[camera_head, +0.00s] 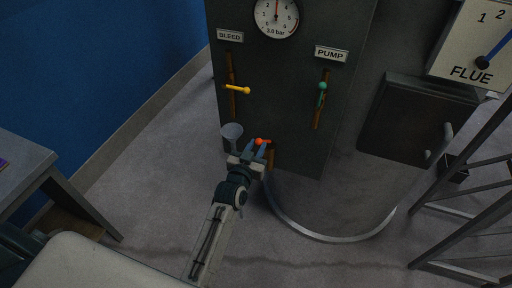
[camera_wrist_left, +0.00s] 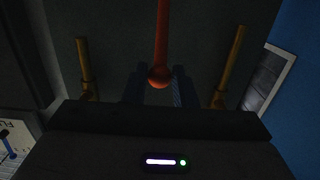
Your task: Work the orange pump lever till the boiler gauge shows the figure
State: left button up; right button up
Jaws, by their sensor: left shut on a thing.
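The orange lever (camera_head: 262,141) sits low on the dark boiler panel, at my left gripper (camera_head: 258,148). In the left wrist view the orange lever (camera_wrist_left: 161,40) hangs from the top with its round knob between the blue fingers of my left gripper (camera_wrist_left: 158,86), which is shut on it. The white gauge (camera_head: 275,16) at the top of the panel is cut off by the frame edge. Its needle points about straight up, and "3.0 bar" is written on it. My right gripper is not in view.
A yellow lever (camera_head: 237,89) is under the BLEED plate (camera_head: 230,36). A green-knobbed lever (camera_head: 322,88) is under the PUMP plate (camera_head: 332,54). A FLUE dial (camera_head: 476,48) is at the right. A table (camera_head: 22,168) stands left.

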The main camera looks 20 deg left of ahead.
pick_arm(q)
jog(key=w+r+p, duration=0.1)
jog(key=w+r, duration=0.1)
jog(key=w+r+p, duration=0.1)
jog(key=w, duration=0.2)
jog(key=shift+r+p, duration=0.3)
jog(key=shift+r, duration=0.1)
jog(key=shift+w+d, duration=0.1)
jog(key=shift+w, duration=0.15)
jog(key=shift+w+r, duration=0.35)
jog(key=shift+w, duration=0.15)
jog(key=shift+w+r, duration=0.2)
jog(key=shift+w, duration=0.5)
jog(key=shift+w+r, duration=0.15)
jog(key=shift+w, duration=0.55)
jog(key=o, duration=0.9)
jog(key=shift+c, duration=0.2)
jog(key=shift+s, duration=0.1)
